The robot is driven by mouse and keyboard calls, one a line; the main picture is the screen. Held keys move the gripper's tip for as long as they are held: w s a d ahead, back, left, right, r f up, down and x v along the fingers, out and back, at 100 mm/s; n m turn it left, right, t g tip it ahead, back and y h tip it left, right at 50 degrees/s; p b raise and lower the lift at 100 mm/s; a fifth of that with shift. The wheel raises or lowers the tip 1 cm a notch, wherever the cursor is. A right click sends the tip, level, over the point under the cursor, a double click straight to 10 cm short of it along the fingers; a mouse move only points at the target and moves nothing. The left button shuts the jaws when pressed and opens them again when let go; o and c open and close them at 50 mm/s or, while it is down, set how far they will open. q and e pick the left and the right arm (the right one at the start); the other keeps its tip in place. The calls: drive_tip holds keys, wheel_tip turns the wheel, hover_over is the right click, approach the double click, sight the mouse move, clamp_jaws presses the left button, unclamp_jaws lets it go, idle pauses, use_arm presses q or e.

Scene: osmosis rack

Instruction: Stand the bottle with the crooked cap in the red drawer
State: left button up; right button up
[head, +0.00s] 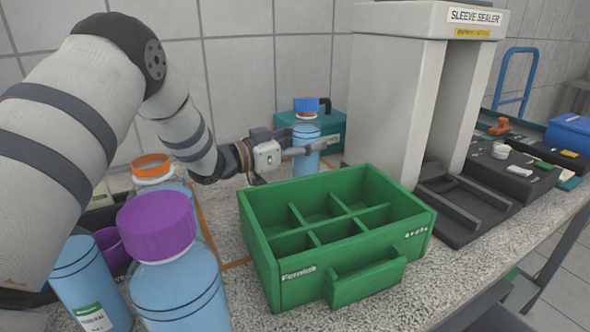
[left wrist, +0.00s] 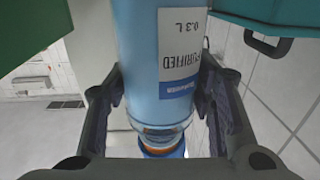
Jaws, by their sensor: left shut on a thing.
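A clear blue bottle (head: 306,134) with a blue cap (head: 306,105) stands upright behind the green crate. My left gripper (head: 308,149) is shut on its body. In the left wrist view the bottle (left wrist: 143,60) is between both fingers (left wrist: 160,108), with a "PURIFIED 0.3 L" label and an orange ring by the cap. The cap looks slightly tilted, but it is too small to be sure. No red drawer shows; a green drawer-like crate (head: 350,284) with several empty compartments and a front handle sits mid-counter. My right gripper is out of view.
A purple-capped bottle (head: 180,291), an orange-capped bottle (head: 153,167) and a green-labelled bottle (head: 88,275) stand at left, under my arm. A teal box (head: 331,131) is behind the held bottle.

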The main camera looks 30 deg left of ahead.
sight(294, 160)
use_arm(q)
wheel_tip(294, 160, down, 4)
drive_tip(key=shift+r, duration=0.1)
